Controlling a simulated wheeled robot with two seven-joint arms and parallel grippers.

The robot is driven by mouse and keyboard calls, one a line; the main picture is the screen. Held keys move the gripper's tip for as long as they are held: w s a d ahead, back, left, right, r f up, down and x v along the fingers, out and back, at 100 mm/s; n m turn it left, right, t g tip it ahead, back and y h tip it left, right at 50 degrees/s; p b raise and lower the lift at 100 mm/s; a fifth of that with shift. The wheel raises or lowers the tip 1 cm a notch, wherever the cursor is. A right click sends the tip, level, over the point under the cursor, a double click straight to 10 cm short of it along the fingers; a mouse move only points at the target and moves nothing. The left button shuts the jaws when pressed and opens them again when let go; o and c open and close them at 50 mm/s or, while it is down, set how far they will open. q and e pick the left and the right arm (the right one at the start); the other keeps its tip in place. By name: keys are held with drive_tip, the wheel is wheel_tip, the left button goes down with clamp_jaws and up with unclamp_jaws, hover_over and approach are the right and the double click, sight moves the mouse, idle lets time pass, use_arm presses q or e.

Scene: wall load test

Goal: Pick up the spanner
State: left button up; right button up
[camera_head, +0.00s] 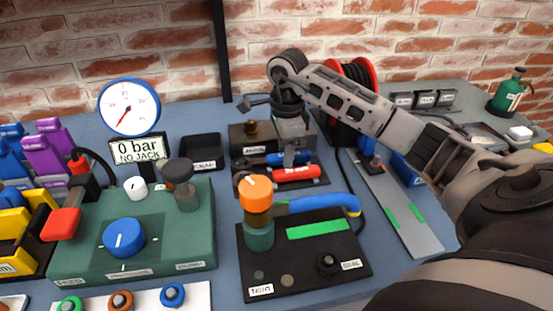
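My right arm comes in from the right and bends down at the wrist. My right gripper (290,152) points down over a dark tool tray (313,186) in the middle of the bench. The tray holds a red-handled tool (297,174) and blue-handled tools (302,158). I cannot make out a spanner for certain; the gripper and wrist hide part of the tray. The fingers are small and blend with the grey things behind, so their opening is unclear. My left gripper is not in view.
A green control box (180,245) with knobs stands at the left. A black plate (305,255) with an orange-topped post (256,194) is in front of the tray. A gauge (129,107), a small black bin (201,150) and a red reel (366,72) stand behind.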

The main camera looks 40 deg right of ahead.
sight(278, 154)
clamp_jaws()
